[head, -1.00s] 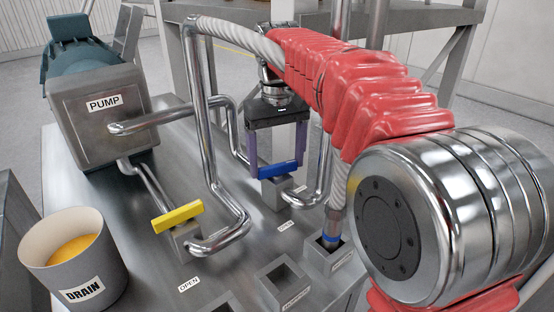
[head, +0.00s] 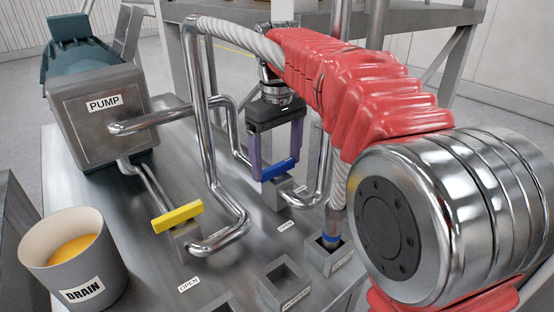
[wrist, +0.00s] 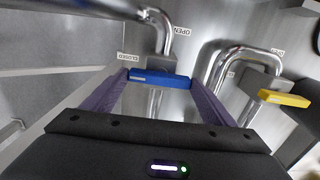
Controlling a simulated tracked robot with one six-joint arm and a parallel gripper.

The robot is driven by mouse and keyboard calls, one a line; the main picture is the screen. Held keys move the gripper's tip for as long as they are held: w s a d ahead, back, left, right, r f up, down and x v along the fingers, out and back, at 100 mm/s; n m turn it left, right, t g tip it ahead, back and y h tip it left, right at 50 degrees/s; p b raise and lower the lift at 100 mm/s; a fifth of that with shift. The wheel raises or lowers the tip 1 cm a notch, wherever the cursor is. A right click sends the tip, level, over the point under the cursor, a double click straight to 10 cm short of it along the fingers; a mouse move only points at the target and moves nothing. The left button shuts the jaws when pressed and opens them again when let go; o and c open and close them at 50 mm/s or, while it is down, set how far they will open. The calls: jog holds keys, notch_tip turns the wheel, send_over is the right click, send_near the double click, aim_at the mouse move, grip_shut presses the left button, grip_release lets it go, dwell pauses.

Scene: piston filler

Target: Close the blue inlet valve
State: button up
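The blue inlet valve is a flat blue handle (head: 280,169) on a grey block, beside the steel pipes behind the yellow valve. My gripper (head: 276,163) reaches down over it, with one purple finger at each end of the handle. In the wrist view the blue handle (wrist: 158,79) spans the gap between the fingertips (wrist: 158,82), which appear to press on its ends. A CLOSED label (wrist: 129,57) lies beyond the left fingertip, and an OPEN label (wrist: 181,31) lies further off, past the pipe. The handle lies slantwise in the head view.
A yellow valve handle (head: 177,216) stands nearer, among bent steel pipes (head: 211,150). An upright pipe (head: 335,200) enters a square socket to the right of the gripper. The pump (head: 105,115) and the drain bucket (head: 80,275) with orange liquid are at left.

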aim_at(277, 164)
jog(key=o, duration=0.4)
jog(key=shift+o, duration=0.2)
jog(key=shift+r, duration=0.1)
notch_tip(277, 164, up, 14)
jog(key=shift+f, duration=0.25)
dwell(0.5)
jog(key=shift+a, duration=0.1)
